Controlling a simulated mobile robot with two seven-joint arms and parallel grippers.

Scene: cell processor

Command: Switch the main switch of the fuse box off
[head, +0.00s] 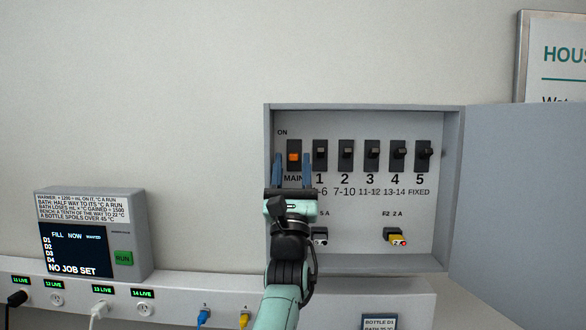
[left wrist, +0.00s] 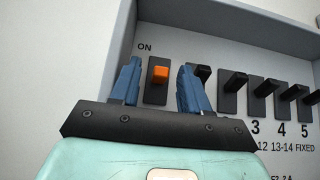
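The open grey fuse box (head: 365,108) is on the wall in the head view. Its main switch (head: 294,156) has an orange lever on a black plate, at the left end of the switch row under the word ON. In the left wrist view the orange lever (left wrist: 159,74) shows between the fingers. My left gripper (head: 292,170) is open, with one blue finger on each side of the main switch in the picture. I cannot tell whether the fingers touch it. The gripper hides part of the label MAIN. My right gripper is not in view.
Several black breaker switches (head: 372,155) stand in a row right of the main switch. The box door (head: 520,190) is swung open to the right. A display unit (head: 90,235) and a socket rail (head: 175,295) with plugs are at lower left.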

